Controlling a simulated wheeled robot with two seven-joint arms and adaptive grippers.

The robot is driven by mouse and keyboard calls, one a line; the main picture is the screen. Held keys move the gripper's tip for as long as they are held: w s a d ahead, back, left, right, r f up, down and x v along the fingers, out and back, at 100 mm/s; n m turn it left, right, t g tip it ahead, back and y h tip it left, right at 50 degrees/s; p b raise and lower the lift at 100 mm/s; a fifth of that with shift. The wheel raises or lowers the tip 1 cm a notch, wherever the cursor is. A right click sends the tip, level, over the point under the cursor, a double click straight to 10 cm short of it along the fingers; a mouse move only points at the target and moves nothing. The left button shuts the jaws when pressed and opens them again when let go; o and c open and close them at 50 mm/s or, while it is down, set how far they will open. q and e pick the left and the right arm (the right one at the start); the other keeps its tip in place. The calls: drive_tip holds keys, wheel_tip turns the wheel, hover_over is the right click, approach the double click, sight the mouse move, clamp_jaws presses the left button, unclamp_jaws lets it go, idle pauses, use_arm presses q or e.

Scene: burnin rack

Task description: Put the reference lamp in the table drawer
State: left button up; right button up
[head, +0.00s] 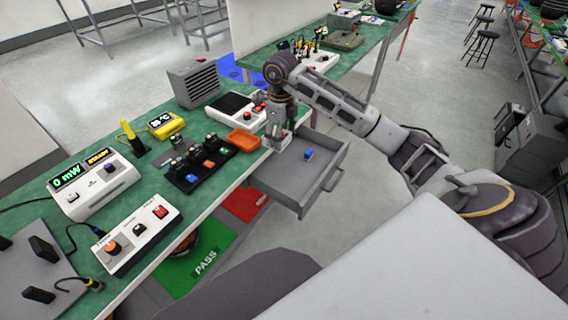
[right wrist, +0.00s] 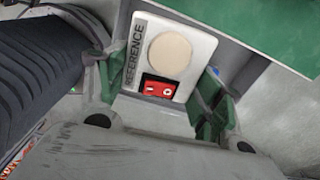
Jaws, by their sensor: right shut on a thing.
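The reference lamp (right wrist: 190,45) is a white block marked REFERENCE with a round cream lens and a red rocker switch. My right gripper (right wrist: 160,95) is shut on it, with green finger pads on both sides. In the head view my right gripper (head: 279,135) points down at the table edge, over the inner end of the open drawer; the lamp is mostly hidden there. The grey table drawer (head: 297,187) is pulled out and holds a small blue item (head: 308,154). I cannot tell whether the lamp touches the drawer floor. My left gripper is out of view.
An orange tray (head: 243,140) and a black rack (head: 196,174) with several modules lie on the green table left of the drawer. A white-and-black pad (head: 235,107) and a grey vented box (head: 194,84) stand behind. The drawer's front part is mostly clear.

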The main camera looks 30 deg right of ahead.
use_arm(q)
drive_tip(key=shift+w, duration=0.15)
use_arm(e)
drive_tip(key=shift+d+m, duration=0.15)
drive_tip(key=shift+m, duration=0.25)
wheel_tip(320, 180, down, 13)
drive_tip(key=shift+r+b, duration=0.15)
drive_tip(key=shift+b, duration=0.5)
drive_tip(key=shift+f, duration=0.7)
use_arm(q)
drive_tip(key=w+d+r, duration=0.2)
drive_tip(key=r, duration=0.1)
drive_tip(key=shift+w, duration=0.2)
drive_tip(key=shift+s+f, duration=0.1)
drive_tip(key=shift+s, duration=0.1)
use_arm(e)
drive_tip(key=shift+f, duration=0.1)
